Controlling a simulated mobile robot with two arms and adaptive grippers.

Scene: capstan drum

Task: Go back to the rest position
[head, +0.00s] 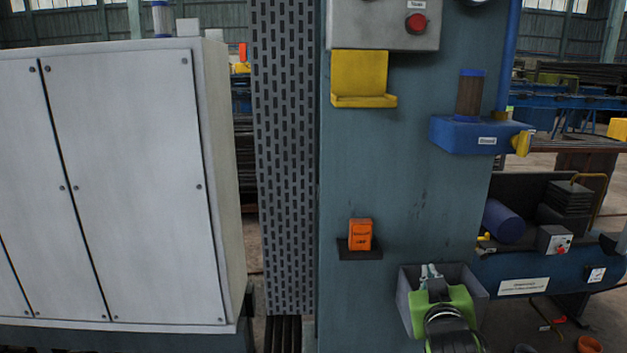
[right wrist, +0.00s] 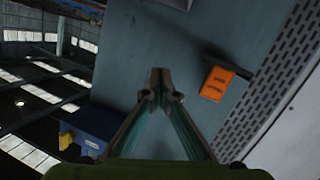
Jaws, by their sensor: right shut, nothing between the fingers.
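My right gripper (head: 430,271) is green with grey fingers and shows low in the head view, in front of the open grey bin (head: 474,280) on the blue-grey panel (head: 400,190). In the right wrist view the fingertips (right wrist: 160,84) meet, and nothing is between them. My left gripper is in neither view.
An orange box (head: 360,234) sits on a small dark shelf left of my right gripper; it also shows in the right wrist view (right wrist: 217,83). Above are a yellow holder (head: 360,78) and a blue bracket (head: 470,135) with a brown cylinder. A white cabinet (head: 130,180) stands left.

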